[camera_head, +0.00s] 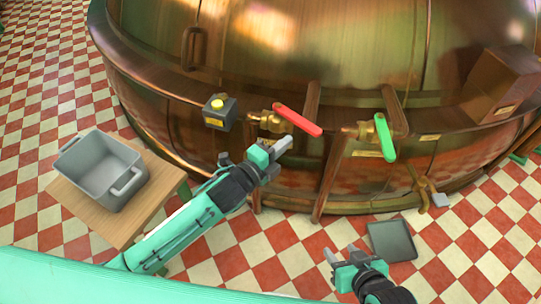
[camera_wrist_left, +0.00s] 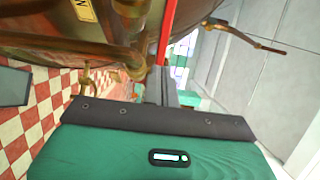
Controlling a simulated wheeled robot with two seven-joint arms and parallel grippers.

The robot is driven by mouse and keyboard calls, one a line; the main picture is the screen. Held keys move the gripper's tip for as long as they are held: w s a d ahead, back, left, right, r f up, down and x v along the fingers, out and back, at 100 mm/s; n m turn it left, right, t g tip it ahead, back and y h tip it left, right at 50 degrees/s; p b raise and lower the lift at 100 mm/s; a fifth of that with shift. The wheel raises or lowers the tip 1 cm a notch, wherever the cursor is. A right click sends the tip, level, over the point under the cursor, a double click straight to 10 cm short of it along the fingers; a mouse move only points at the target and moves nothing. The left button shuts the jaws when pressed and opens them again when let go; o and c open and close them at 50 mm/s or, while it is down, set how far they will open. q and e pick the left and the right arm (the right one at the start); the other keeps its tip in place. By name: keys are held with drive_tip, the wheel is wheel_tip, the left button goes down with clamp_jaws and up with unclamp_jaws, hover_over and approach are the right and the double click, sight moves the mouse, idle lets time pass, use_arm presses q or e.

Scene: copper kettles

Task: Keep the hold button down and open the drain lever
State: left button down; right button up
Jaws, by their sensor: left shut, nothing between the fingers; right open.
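The yellow button (camera_head: 217,103) sits on top of a dark box on the kettle's front. A red lever (camera_head: 298,120) and a green lever (camera_head: 384,137) are on brass valves to its right; their label text is too small to read, so I cannot tell which is the drain lever. My left gripper (camera_head: 285,146) is shut and empty, just below the red lever; I cannot tell if they touch. In the left wrist view the red lever (camera_wrist_left: 168,30) rises beyond the fingers (camera_wrist_left: 165,86). My right gripper (camera_head: 342,256) is open and empty, low in front of the kettle.
The copper kettle (camera_head: 290,65) fills the back. A grey bin (camera_head: 85,168) stands on a wooden table (camera_head: 150,205) at the left. A dark tray (camera_head: 392,241) lies on the checkered floor below the green lever. A brass spout (camera_head: 424,190) hangs at the right.

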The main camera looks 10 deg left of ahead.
sight(303, 129)
use_arm(q)
drive_tip(key=shift+x, duration=2.4)
use_arm(e)
drive_tip(key=shift+w+a+t+y, duration=0.3)
drive_tip(key=shift+a+t, duration=0.1)
drive_tip(key=shift+a, duration=0.2)
use_arm(q)
drive_tip(key=shift+b, duration=0.3)
